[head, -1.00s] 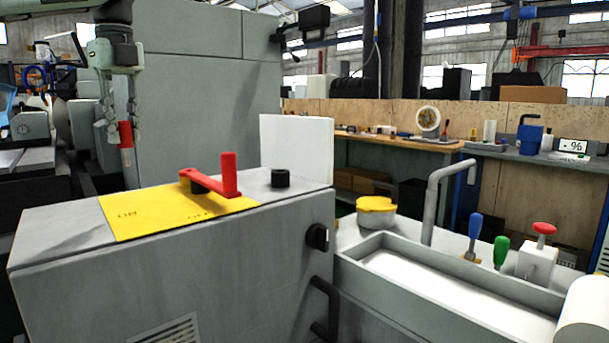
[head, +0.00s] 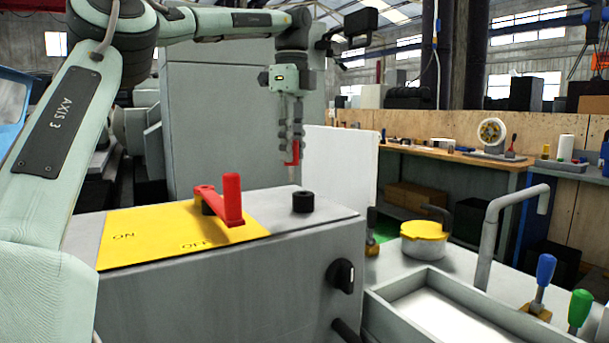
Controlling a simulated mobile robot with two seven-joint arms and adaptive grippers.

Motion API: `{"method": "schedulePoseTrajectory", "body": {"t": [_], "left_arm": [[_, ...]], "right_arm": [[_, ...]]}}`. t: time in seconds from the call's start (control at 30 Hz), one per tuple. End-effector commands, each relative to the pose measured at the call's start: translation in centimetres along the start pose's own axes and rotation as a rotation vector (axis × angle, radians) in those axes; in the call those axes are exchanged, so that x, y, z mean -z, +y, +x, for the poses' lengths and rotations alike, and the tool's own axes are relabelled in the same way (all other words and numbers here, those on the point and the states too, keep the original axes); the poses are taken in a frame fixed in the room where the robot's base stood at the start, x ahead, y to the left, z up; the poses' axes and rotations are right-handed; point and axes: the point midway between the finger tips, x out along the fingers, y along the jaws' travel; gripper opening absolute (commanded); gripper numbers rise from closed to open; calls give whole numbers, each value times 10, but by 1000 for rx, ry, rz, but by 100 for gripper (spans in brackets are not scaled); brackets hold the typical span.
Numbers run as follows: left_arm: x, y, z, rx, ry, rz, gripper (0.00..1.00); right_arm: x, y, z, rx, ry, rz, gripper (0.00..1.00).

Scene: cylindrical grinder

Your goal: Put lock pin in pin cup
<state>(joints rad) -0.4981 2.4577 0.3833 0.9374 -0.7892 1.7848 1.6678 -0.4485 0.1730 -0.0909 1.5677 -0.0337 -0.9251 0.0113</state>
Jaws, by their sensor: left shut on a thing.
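My left gripper (head: 291,145) is shut on the lock pin (head: 294,158), which has a red top and a grey shank pointing down. The pin hangs upright, its lower end just above the far part of the cabinet top in the picture. The pin cup (head: 303,202), a short black cylinder, stands on the grey cabinet top, below and slightly right of the pin in the head view. A gap shows between pin and cup. The cup's inside is hard to see. My right gripper is not in view.
A red lever handle (head: 231,200) stands up from the yellow ON/OFF plate (head: 150,235), left of the cup. A white upright panel (head: 345,170) stands behind and to the right. A yellow-lidded pot (head: 424,240) and a bent pipe (head: 490,235) are farther right.

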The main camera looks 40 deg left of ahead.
Motion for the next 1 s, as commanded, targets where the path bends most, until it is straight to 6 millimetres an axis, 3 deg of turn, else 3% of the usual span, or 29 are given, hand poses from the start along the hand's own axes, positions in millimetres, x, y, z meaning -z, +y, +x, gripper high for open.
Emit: {"method": "schedulePoseTrajectory", "body": {"t": [0.2,0.5,0.9,0.93,1.0], "left_arm": [[19,-12,14,1,0,-2,0],[20,-12,50,0,2,-1,0],[20,-12,55,2,0,-1,0],[20,-12,55,1,0,-1,28],[20,-12,55,1,0,-1,37]], "right_arm": [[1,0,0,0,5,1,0],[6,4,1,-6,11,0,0],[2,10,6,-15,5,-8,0],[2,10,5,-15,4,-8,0],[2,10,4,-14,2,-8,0]]}}
